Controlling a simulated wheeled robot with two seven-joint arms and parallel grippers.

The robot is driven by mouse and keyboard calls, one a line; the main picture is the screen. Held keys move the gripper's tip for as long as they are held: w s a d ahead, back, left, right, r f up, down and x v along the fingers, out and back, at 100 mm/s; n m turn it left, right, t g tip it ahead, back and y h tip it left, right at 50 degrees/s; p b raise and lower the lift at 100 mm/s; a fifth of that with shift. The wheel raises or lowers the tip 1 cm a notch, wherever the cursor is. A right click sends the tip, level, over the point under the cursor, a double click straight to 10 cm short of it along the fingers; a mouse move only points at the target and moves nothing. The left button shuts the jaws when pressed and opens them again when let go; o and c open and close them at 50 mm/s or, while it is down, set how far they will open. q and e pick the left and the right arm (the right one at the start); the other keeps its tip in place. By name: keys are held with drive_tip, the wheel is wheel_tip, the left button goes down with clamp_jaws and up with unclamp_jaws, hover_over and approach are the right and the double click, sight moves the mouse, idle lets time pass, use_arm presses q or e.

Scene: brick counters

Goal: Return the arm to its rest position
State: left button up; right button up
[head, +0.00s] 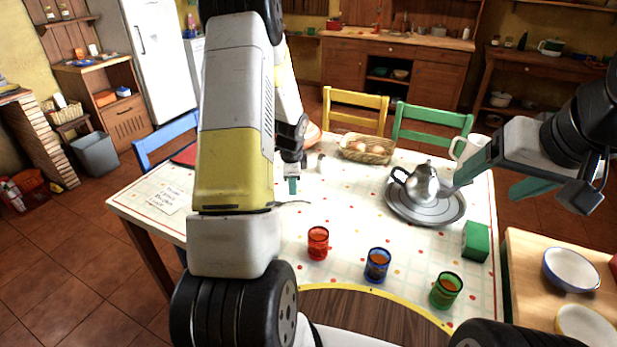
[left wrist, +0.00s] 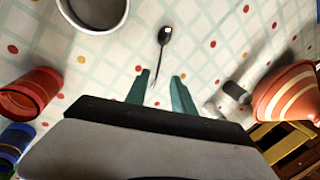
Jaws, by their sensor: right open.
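My left gripper (head: 292,186) hangs over the patterned table (head: 345,205), partly behind my own left arm. My left arm hides part of the table.
Red (head: 318,243), blue (head: 377,265) and green (head: 445,290) glasses stand along the near side. An orange striped object (left wrist: 288,98) is near the left gripper.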

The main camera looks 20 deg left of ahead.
use_arm(q)
drive_tip(key=shift+s+r, duration=0.15)
drive_tip(key=shift+r, duration=0.2)
drive_tip(key=s+d+r+n+t, duration=0.1)
drive_tip(key=s+d+r+n, duration=0.15)
drive_tip(key=r, duration=0.45)
drive_tip(key=s+d+r+n+h, duration=0.1)
drive_tip(key=s+d+r+n, duration=0.1)
drive_tip(key=s+r, duration=0.35)
drive_tip(key=s+d+r+n+t, duration=0.1)
drive_tip(key=d+r+n, duration=0.15)
drive_tip(key=r, duration=0.65)
drive_tip(key=s+d+r+n+h, duration=0.1)
drive_tip(key=s+d+r+n, duration=0.2)
drive_tip(key=s, duration=0.6)
drive_tip(key=s+d+r+n+t+h, duration=0.1)
drive_tip(key=s+d+r+n, duration=0.2)
drive_tip(key=s, duration=0.6)
wheel_tip(320, 180, up, 3)
drive_tip(key=shift+s+d+f+t, duration=0.15)
drive_tip(key=shift+s+d+t, duration=0.2)
drive_tip(key=shift+d, duration=0.5)
